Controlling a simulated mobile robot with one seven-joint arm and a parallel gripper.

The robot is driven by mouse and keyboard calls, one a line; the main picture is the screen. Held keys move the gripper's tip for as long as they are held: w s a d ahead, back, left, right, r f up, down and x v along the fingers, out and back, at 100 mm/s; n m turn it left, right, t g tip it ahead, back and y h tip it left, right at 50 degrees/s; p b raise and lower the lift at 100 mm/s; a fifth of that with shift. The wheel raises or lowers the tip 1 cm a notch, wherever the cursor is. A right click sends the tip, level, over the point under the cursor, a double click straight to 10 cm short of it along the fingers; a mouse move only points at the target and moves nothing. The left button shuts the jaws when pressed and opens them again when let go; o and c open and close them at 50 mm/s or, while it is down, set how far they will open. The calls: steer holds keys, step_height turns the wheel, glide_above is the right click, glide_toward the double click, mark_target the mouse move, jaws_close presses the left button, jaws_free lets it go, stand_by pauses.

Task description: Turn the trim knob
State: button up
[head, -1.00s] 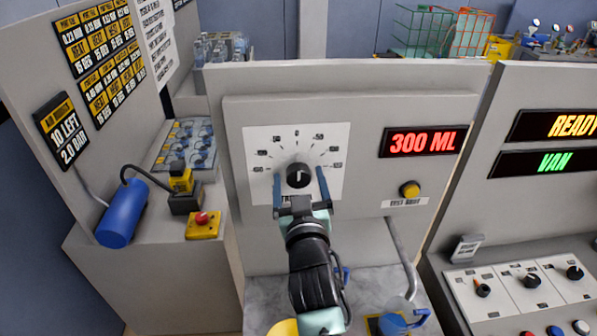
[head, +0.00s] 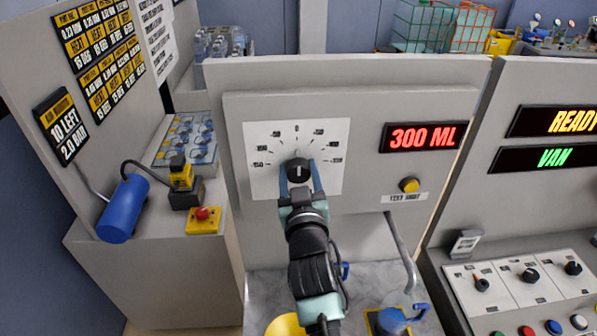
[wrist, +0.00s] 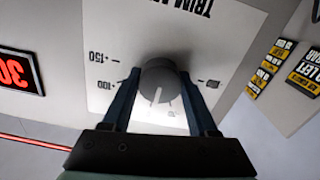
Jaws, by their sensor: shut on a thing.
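The trim knob (head: 297,171) is a round black knob with a white pointer line, on a white dial plate (head: 325,183) with a printed scale. In the head view its pointer stands about upright, near the 0 mark. My gripper (head: 299,177) reaches up from below, its two blue fingers closed on either side of the knob. In the wrist view the knob (wrist: 158,83) sits between the fingertips, seen upside down. Part of the dial's lower lettering is hidden behind my gripper in the head view.
A red display (head: 423,137) reads 300 ML, with a yellow test shot button (head: 409,185) below it. A blue jug (head: 391,321) stands low on the right under a bent pipe (head: 402,250). A blue cylinder (head: 122,209) and yellow-and-red button box (head: 205,220) are on the left.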

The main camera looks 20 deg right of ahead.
steer(key=shift+m, duration=0.3)
steer(key=shift+a+f+m+b, duration=0.1)
steer(key=shift+f+m+b, duration=0.05)
steer(key=shift+m+b, duration=1.05)
steer(key=m+b, duration=0.1)
steer(key=m, duration=0.1)
steer(key=shift+m, duration=0.4)
steer(key=m+b, duration=0.1)
steer(key=m, duration=0.5)
steer(key=shift+b, duration=0.35)
steer(key=o, duration=1.4)
steer(key=shift+c, duration=0.2)
